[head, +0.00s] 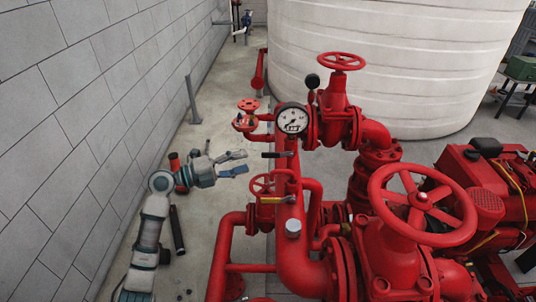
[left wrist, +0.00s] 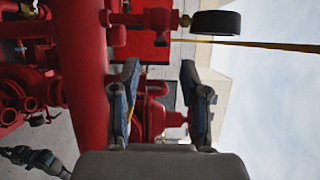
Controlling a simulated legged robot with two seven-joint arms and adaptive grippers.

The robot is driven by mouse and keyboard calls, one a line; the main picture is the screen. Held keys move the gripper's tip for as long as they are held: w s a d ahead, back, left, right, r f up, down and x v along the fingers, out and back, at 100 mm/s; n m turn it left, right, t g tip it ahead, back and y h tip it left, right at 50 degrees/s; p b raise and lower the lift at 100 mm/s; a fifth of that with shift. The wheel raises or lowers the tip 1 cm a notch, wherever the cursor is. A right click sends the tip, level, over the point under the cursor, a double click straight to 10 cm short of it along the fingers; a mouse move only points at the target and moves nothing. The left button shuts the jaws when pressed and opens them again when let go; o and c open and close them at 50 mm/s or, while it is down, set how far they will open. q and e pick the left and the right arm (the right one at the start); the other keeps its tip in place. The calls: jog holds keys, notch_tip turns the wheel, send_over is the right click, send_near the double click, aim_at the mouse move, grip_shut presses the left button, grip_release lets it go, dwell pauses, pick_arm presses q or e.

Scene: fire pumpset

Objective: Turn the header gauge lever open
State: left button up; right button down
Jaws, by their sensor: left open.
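A round white-faced pressure gauge (head: 292,119) stands on the red header pipe (head: 293,245) in the head view. Just below it a short dark lever (head: 277,154) lies roughly level, pointing left. My left gripper (head: 241,163) is open and empty, left of this lever and apart from it, with its fingers pointing toward the pipe. In the left wrist view the two fingers (left wrist: 158,80) are spread, with red pipework behind the gap. A black round part (left wrist: 216,22) on a red stub shows above them; I cannot make out the dark lever there. My right gripper is not in view.
A yellow lever (head: 277,200) sits lower on the pipe. A small red handwheel (head: 248,105) stands above my left gripper, and another red handwheel (head: 262,186) is below right. A grey block wall (head: 90,90) runs along the left. A large white tank (head: 400,60) stands behind.

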aim_at(267, 156)
pick_arm(q)
jog(key=x, duration=0.6)
jog(key=p+x, duration=0.1)
jog(key=x, duration=0.2)
jog(key=shift+s+d, duration=0.25)
jog(key=shift+a, duration=0.7)
jog(key=shift+c, duration=1.4)
jog(key=shift+a, duration=0.15)
grip_shut()
jog(key=shift+s, duration=0.1)
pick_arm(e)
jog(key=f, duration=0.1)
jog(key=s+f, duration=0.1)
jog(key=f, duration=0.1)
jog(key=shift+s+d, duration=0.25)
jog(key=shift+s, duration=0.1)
